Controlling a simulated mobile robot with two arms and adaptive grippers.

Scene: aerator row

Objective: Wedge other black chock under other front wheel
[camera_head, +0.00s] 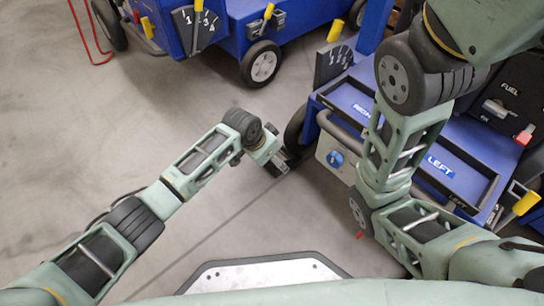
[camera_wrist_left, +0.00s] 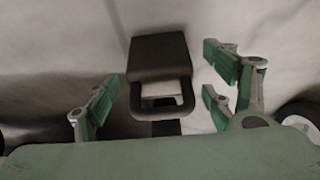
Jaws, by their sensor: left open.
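My left gripper (camera_wrist_left: 160,92) is open in the left wrist view, with green fingers on both sides of a black chock (camera_wrist_left: 158,53). The chock has a looped handle facing the gripper, and there is a visible gap between it and the fingers. In the head view, my left gripper (camera_head: 275,163) points down beside the dark front wheel (camera_head: 294,130) of the blue cart (camera_head: 345,108). The chock is hard to make out there. Part of a wheel (camera_wrist_left: 302,116) shows at the right edge of the left wrist view. My right gripper is out of view.
A second blue cart (camera_head: 222,40) with black wheels (camera_head: 262,64) stands at the back. The nearer cart carries a grey push bar (camera_head: 345,132) close to my left gripper. My right arm crosses above this cart. Grey floor (camera_head: 150,120) is clear at the left.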

